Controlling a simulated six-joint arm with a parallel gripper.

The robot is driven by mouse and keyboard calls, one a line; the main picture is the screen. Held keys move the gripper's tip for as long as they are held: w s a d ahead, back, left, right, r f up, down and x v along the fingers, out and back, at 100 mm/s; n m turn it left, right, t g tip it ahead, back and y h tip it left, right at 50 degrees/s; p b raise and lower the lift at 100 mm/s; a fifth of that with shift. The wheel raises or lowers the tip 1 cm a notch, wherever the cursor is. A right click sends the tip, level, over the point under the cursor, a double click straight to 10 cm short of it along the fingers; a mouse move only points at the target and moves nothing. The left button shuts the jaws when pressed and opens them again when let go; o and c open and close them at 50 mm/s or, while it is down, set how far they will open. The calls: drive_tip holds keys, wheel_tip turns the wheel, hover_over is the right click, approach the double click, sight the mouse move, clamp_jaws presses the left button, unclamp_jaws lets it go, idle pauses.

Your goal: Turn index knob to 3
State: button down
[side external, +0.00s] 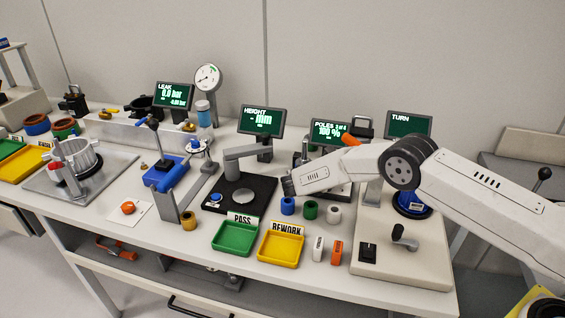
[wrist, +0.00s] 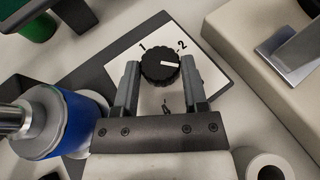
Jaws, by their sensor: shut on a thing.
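The index knob (wrist: 158,60) is black with a ridged rim and a white pointer line, on a white label plate (wrist: 206,88). The pointer aims right and slightly down, below the printed 2. A 1 shows at the upper left and a 4 below the knob; no 3 is visible. My gripper (wrist: 160,64) is shut on the knob, one finger on its left side and one on its right. In the side view my gripper (side external: 288,186) is low over the bench, and the knob is hidden behind my arm.
A blue and grey cylinder (wrist: 72,120) stands close to my left finger. A beige block (wrist: 262,50) with a metal bracket is at the right. In the side view, blue, green (side external: 310,210) and light rings stand near the gripper, with a yellow REWORK tray (side external: 281,262) in front.

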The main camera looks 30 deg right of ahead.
drive_tip(key=shift+r, duration=0.1)
drive_tip(key=shift+c, duration=0.6)
unclamp_jaws()
drive_tip(key=shift+v, duration=3.85)
